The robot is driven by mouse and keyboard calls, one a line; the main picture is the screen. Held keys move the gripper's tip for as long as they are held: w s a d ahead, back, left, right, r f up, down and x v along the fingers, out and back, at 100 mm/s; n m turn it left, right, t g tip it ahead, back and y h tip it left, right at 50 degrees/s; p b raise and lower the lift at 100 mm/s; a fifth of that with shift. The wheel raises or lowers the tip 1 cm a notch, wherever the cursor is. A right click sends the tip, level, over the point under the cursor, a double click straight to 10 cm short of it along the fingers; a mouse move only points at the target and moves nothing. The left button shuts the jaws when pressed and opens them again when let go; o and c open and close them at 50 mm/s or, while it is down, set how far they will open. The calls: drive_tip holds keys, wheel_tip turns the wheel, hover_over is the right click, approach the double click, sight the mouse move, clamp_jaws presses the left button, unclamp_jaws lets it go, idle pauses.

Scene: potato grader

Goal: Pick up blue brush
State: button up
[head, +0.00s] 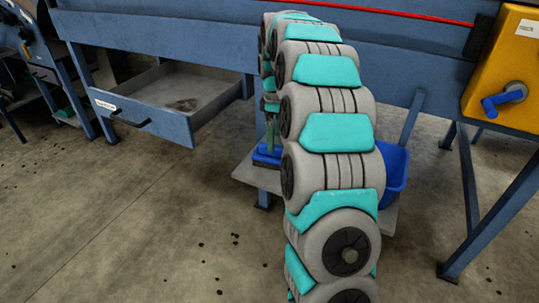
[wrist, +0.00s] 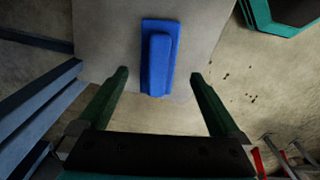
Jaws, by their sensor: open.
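The blue brush (wrist: 158,58) lies on a grey shelf (wrist: 105,30) in the wrist view, its long side pointing toward my gripper. My gripper (wrist: 160,74) is open, and its two green fingers stand apart on either side of the brush's near end. I see no contact between the fingers and the brush; the height between them is hard to judge. In the head view the brush shows as a blue patch (head: 264,157) on the low shelf (head: 252,178), partly hidden by my arm. My gripper is mostly hidden there too.
A blue bin (head: 394,176) stands on the right of the shelf, partly behind my arm. A blue machine frame with an open drawer (head: 190,103) is at the left. A yellow box with a blue switch (head: 505,75) is at the right. Open concrete floor lies in front.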

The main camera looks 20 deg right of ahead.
drive_tip(key=f, duration=0.6)
drive_tip(key=shift+w+a+f+p, duration=0.15)
drive_tip(key=shift+w+f+p, duration=0.1)
drive_tip(key=shift+f+p, duration=0.15)
drive_tip(key=shift+r, duration=0.1)
drive_tip(key=c, duration=1.5)
drive_tip(key=shift+r+b, duration=0.3)
drive_tip(key=shift+r, duration=1.6)
drive_tip(key=shift+s+a+f, duration=0.1)
drive_tip(key=shift+s+a, duration=0.05)
drive_tip(key=shift+s, duration=0.55)
drive_tip(key=s+a, duration=0.1)
drive_tip(key=s, duration=0.3)
drive_tip(key=s+a+r+b, duration=0.1)
drive_tip(key=s, duration=0.4)
drive_tip(key=s+a, duration=0.1)
drive_tip(key=s, duration=0.4)
drive_tip(key=shift+a+r+b, duration=0.25)
drive_tip(key=shift+a+b, duration=0.1)
drive_tip(key=shift+a, duration=0.05)
